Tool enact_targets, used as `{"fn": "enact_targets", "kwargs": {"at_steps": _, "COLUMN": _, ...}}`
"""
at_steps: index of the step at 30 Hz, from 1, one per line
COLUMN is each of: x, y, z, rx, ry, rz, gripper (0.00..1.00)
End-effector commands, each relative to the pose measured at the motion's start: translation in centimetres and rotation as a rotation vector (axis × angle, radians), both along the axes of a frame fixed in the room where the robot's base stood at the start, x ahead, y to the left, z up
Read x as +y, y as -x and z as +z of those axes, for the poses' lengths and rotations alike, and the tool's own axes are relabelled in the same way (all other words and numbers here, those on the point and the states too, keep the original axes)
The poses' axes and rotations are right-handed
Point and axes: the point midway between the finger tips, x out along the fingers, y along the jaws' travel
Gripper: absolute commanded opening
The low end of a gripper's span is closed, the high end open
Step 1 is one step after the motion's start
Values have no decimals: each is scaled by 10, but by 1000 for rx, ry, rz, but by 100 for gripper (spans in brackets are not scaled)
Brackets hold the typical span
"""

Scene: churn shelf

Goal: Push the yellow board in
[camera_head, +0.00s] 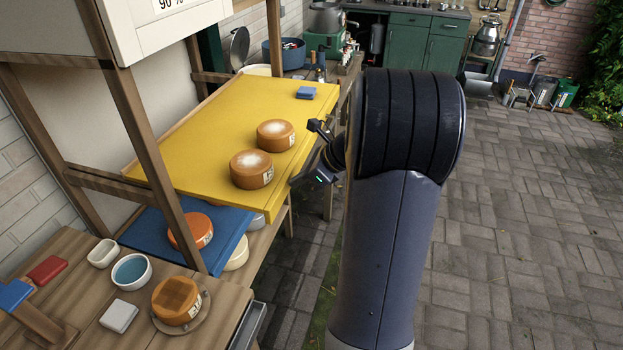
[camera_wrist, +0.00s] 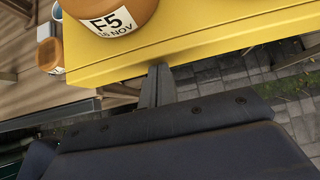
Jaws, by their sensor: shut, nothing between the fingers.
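The yellow board (camera_head: 206,126) is a flat shelf board in the wooden rack in the head view. It sticks out past the rack posts toward my arm. Two round orange-brown cheeses with pale tops, one nearer (camera_head: 251,170) and one farther (camera_head: 276,136), stand on it, with a blue block (camera_head: 306,92) toward its far end. In the wrist view the board's front edge (camera_wrist: 215,48) runs across the picture, and a cheese (camera_wrist: 108,18) with a label stands close to that edge. My gripper (camera_wrist: 158,72) is shut and empty, its fingertips at the board's front edge; contact is unclear.
A blue board (camera_head: 170,238) with an orange cheese (camera_head: 191,231) lies below the yellow one. A wooden table (camera_head: 75,290) at front left holds a cheese, bowls and blocks. A wooden post (camera_head: 150,150) stands beside the boards. The paved floor at right is clear.

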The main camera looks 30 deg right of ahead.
Motion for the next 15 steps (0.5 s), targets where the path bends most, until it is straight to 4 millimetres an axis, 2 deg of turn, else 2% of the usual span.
{"fn": "enact_targets", "kwargs": {"at_steps": 15, "x": 92, "y": -105, "z": 4, "rx": 1, "ry": 0, "rz": 8, "gripper": 0}}
